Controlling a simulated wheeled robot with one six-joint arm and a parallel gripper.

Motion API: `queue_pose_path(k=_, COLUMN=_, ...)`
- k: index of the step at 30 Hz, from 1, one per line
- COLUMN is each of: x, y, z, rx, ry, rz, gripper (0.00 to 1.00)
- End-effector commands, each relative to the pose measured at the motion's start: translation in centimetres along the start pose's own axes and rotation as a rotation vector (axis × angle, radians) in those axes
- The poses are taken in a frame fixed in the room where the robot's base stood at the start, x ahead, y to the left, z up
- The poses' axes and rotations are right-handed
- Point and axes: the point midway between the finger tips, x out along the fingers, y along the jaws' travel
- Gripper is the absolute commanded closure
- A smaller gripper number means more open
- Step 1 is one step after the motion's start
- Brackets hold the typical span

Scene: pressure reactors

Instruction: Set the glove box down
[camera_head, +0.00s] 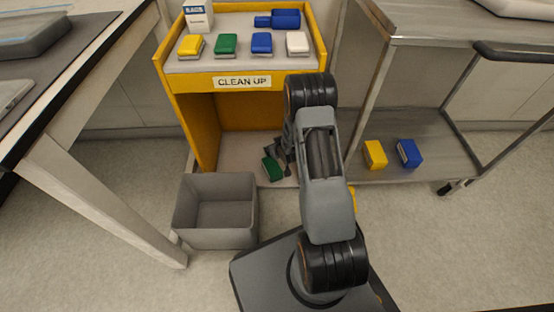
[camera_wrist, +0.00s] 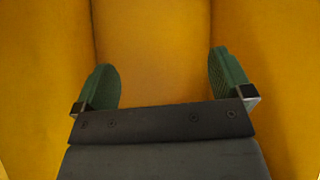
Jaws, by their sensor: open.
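A small white box with a blue printed label (camera_head: 198,17) stands upright at the back left of the yellow cart's top; its lettering is too small to read surely, and it may be the glove box. My gripper (camera_head: 281,165) reaches down at the cart's lower opening, below that top and well apart from the white box. In the wrist view my gripper (camera_wrist: 163,66) is open, with its two green ribbed fingers wide apart. Nothing is between them but plain yellow-orange surfaces. My arm hides part of the cart's right side.
The yellow cart (camera_head: 177,84), marked CLEAN UP, carries several coloured blocks and a blue bottle (camera_head: 285,19). A grey open bin (camera_head: 215,240) stands on the floor at its left. A yellow block (camera_head: 375,154) and a blue block (camera_head: 409,153) lie on the right trolley's low shelf.

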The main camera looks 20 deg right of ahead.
Motion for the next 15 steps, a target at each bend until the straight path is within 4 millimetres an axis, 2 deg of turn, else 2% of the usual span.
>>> queue_pose_path(k=1, x=-2.1, y=-0.2, z=-2.7, rx=-0.006, ry=-0.026, rz=0.007, gripper=0.02)
queue_pose_path(k=5, x=-8.0, y=-1.2, z=-6.8, rx=-0.002, ry=-0.140, rz=0.019, gripper=0.02)
queue_pose_path(k=6, x=-10.0, y=-1.7, z=-7.8, rx=0.003, ry=-0.174, rz=0.020, gripper=0.02)
queue_pose_path(k=10, x=-17.1, y=-3.4, z=-9.6, rx=0.021, ry=-0.283, rz=0.015, gripper=0.02)
queue_pose_path(k=15, x=-26.0, y=-5.8, z=-9.4, rx=0.047, ry=-0.415, rz=-0.012, gripper=0.02)
